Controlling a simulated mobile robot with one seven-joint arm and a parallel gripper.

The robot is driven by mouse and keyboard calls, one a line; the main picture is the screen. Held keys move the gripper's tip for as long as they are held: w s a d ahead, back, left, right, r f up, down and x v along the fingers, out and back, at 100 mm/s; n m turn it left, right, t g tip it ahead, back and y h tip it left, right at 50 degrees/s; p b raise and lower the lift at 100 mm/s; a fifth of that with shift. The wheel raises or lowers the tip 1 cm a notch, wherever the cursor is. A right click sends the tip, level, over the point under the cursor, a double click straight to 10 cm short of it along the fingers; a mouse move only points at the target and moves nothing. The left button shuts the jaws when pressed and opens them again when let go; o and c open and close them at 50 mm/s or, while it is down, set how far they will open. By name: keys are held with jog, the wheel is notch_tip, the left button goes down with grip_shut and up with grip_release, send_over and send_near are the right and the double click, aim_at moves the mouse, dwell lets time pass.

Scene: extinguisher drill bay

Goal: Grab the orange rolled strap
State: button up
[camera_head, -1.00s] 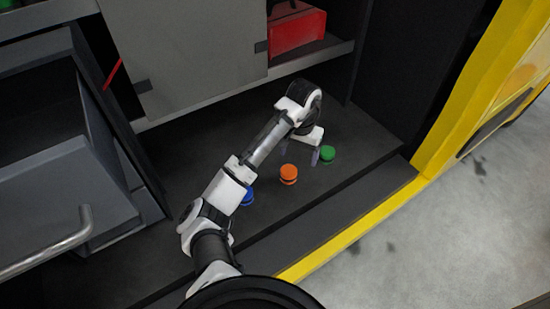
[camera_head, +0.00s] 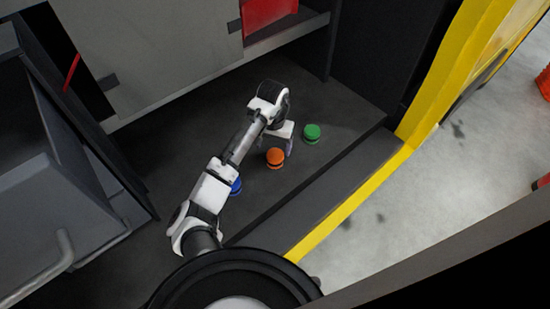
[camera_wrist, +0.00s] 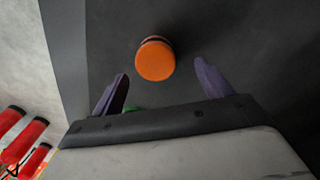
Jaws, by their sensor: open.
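The orange rolled strap (camera_head: 275,157) is a short round roll with a dark band, standing on the dark shelf floor (camera_head: 300,185). In the wrist view the strap (camera_wrist: 155,60) lies beyond the fingertips, roughly in line with the gap between them. My gripper (camera_wrist: 162,78) is open, with two purple fingers apart and nothing between them at the tips. In the head view my gripper (camera_head: 290,145) is low, close beside the strap. A green roll (camera_head: 312,133) stands to the right of it. A blue roll (camera_head: 236,186) is partly hidden behind my arm.
A red box (camera_head: 268,15) sits on the upper shelf at the back. A grey cabinet with a handle (camera_head: 62,250) is at the left. A yellow edge (camera_head: 330,220) borders the shelf front. Red cylinders (camera_wrist: 32,135) show at the lower left of the wrist view.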

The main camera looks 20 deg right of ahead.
jog(key=f, duration=0.5)
jog(key=shift+s+d+p, duration=0.2)
jog(key=shift+d+p, duration=0.05)
jog(key=shift+p, duration=0.1)
jog(key=shift+c, duration=0.4)
jog(key=c, duration=1.1)
jog(key=shift+r, duration=0.1)
